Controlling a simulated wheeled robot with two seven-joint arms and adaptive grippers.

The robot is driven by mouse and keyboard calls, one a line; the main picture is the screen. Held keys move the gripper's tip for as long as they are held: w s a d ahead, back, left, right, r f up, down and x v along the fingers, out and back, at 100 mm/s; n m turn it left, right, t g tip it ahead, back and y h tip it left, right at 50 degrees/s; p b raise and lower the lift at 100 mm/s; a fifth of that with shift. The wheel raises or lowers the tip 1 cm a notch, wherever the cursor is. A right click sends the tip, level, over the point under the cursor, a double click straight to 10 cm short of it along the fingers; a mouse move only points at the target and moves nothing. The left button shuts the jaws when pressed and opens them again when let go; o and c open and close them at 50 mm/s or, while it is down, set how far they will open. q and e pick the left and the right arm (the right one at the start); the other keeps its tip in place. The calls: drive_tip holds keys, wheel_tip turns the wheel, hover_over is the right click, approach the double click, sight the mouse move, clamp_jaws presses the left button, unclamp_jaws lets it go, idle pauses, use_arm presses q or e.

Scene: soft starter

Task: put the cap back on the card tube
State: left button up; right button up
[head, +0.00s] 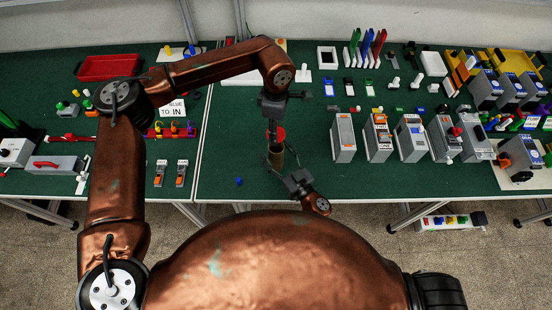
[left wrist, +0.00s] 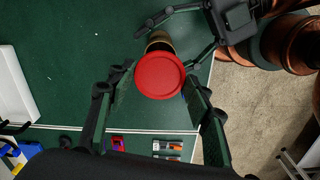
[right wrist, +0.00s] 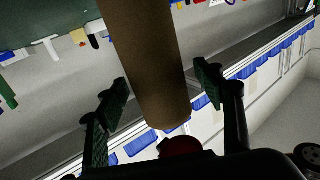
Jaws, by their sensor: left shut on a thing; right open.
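The red cap (head: 281,133) is at my left gripper (head: 274,125), above the brown card tube (head: 277,158). My right gripper (head: 288,170) is open beside the tube. In the right wrist view, the tube (right wrist: 150,65) stands between the spread fingers of my right gripper (right wrist: 162,90), with gaps on both sides. A red piece (right wrist: 180,148), likely the cap, shows near the tube's end.
A small blue piece (head: 239,181) lies on the green table (head: 235,150) left of the tube. A row of grey boxes (head: 343,138) stands to the right. A red tray (head: 108,67) is at the back left. The table's front edge is close to the tube.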

drive_tip(key=shift+c, duration=0.5)
clamp_jaws()
